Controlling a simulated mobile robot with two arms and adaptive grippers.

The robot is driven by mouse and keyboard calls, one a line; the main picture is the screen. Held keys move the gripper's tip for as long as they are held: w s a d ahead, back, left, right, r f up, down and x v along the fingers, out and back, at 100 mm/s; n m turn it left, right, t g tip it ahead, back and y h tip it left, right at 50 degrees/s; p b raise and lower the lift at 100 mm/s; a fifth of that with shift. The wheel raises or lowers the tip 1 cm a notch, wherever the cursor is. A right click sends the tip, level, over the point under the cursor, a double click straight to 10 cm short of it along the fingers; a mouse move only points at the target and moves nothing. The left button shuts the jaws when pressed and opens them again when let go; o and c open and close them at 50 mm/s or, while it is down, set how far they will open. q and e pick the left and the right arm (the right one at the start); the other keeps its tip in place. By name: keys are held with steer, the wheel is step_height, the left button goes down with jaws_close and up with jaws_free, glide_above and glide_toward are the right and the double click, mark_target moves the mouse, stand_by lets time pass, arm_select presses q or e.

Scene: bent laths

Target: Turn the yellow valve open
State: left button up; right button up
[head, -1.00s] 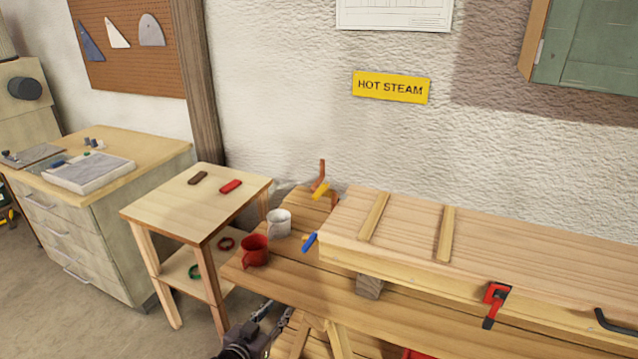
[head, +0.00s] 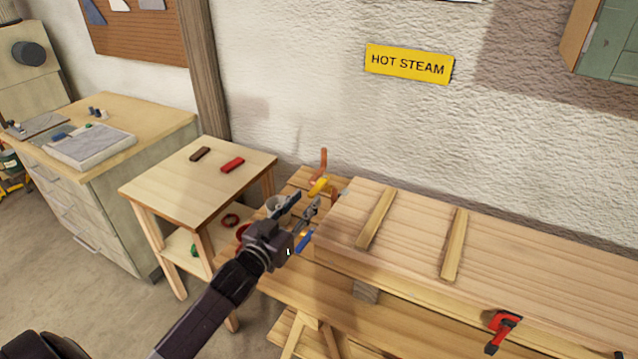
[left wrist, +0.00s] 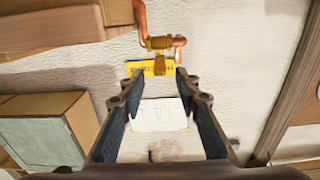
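The yellow valve (head: 318,187) sits on a copper pipe (head: 323,163) at the back of the bench, left of the stacked boards. In the left wrist view the brass valve body (left wrist: 160,43) lies ahead, just beyond the fingertips, with the yellow sign behind it. My left gripper (head: 307,199) is open and empty, reaching toward the valve from the front left; its fingers (left wrist: 158,78) spread to either side of the valve's line, with no contact visible. My right gripper is not in view.
A blue handle (head: 304,240) is close below my left gripper. A small side table (head: 215,180) stands left; a "HOT STEAM" sign (head: 408,64) hangs above.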

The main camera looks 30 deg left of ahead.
mark_target(315, 189)
arm_select(q)
steer(key=w, duration=0.2)
steer(key=w+p, duration=0.1)
steer(key=shift+w+r, duration=0.25)
steer(key=shift+w, duration=0.15)
steer(key=shift+w+f, duration=0.2)
steer(key=shift+w, duration=1)
jaws_close()
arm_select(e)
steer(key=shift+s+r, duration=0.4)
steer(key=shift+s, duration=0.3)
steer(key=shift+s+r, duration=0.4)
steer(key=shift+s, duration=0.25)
